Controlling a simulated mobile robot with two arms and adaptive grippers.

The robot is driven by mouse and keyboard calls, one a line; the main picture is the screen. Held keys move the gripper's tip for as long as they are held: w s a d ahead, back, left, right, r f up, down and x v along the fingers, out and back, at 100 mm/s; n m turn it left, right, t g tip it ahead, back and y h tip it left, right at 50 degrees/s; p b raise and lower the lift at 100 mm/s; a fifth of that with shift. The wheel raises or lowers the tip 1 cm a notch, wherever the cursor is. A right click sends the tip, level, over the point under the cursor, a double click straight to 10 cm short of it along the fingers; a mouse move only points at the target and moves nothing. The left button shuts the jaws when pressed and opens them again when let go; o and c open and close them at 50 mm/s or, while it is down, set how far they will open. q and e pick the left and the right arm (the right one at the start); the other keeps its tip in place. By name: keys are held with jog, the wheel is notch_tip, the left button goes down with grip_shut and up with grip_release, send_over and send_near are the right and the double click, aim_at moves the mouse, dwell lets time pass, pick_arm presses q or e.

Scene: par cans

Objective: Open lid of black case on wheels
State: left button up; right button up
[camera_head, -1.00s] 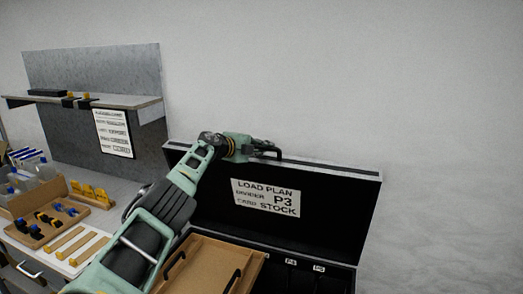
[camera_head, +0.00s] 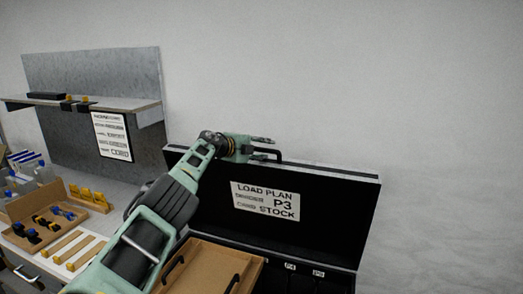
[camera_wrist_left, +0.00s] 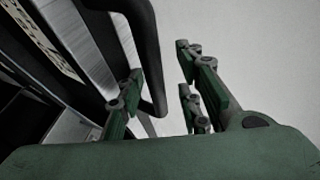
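The black case's lid (camera_head: 335,215) stands raised, nearly upright, with a white load plan card (camera_head: 266,201) on its inner face. A black handle (camera_head: 266,154) is on the lid's top edge. My left gripper (camera_head: 268,146) is at that handle. In the left wrist view, the gripper (camera_wrist_left: 160,105) has its fingers apart, and the handle (camera_wrist_left: 150,60) passes beside the left finger. The fingers are not closed on it. The lid's rim (camera_wrist_left: 85,45) shows at the left. The case's wheels are out of view. My right gripper is not in view.
A brown tray with black handles (camera_head: 208,266) sits at the case opening, beside labelled slots. At the left a workbench holds a wooden tray of small parts (camera_head: 45,222) and a shelf (camera_head: 110,103). The wall behind the lid is bare.

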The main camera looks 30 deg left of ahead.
pick_arm(q)
jog(key=shift+a, duration=0.1)
jog(key=shift+s+a+r, duration=0.2)
jog(key=shift+s+a, duration=0.2)
jog(key=shift+s, duration=0.15)
jog(key=shift+s+d+r, duration=0.1)
jog(key=shift+s+r, duration=0.05)
jog(key=shift+s, duration=0.65)
jog(key=v, duration=0.4)
jog(key=shift+s+r, duration=0.15)
jog(key=shift+s, duration=0.15)
